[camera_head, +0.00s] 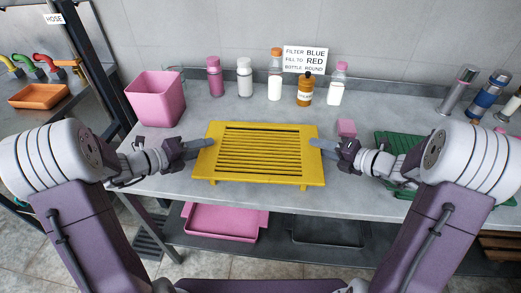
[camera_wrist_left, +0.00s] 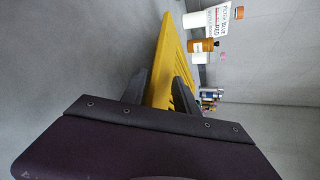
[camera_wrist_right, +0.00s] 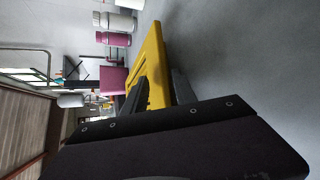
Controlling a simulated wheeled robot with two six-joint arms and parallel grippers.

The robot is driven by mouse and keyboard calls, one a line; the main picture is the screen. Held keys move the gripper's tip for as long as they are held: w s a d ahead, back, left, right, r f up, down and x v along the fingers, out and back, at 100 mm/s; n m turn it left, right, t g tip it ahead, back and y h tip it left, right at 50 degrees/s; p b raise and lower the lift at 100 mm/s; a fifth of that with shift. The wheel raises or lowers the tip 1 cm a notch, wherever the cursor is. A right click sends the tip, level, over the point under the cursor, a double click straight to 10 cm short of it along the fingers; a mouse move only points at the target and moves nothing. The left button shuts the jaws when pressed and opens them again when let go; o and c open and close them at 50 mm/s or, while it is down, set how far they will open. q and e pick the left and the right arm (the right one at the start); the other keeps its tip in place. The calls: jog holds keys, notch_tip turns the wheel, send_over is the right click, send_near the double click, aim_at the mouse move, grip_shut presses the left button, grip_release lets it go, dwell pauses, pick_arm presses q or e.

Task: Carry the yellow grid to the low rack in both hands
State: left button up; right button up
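The yellow grid (camera_head: 262,177), a slatted plate with short feet, lies level at the worktop's front. I cannot tell whether its feet touch the top. My left gripper (camera_head: 203,146) is at its left edge, and my right gripper (camera_head: 322,146) is at its right edge. In the left wrist view the grid (camera_wrist_left: 162,70) fills the space between the fingers (camera_wrist_left: 160,94). In the right wrist view the grid (camera_wrist_right: 151,55) sits between the fingers (camera_wrist_right: 160,95) likewise. A low dark shelf (camera_head: 275,252) runs under the worktop; I cannot tell whether it is the low rack.
A pink bin (camera_head: 157,100) stands left on the worktop (camera_head: 225,112). Several bottles line the back wall near a sign (camera_head: 305,60). A small pink block (camera_head: 346,128) and a green ribbed rack (camera_head: 398,143) are at right. A pink tray (camera_head: 222,222) sits on the low shelf.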

pick_arm(q)
jog(key=c, duration=0.7)
pick_arm(e)
grip_shut()
pick_arm(q)
grip_shut()
dwell(0.3)
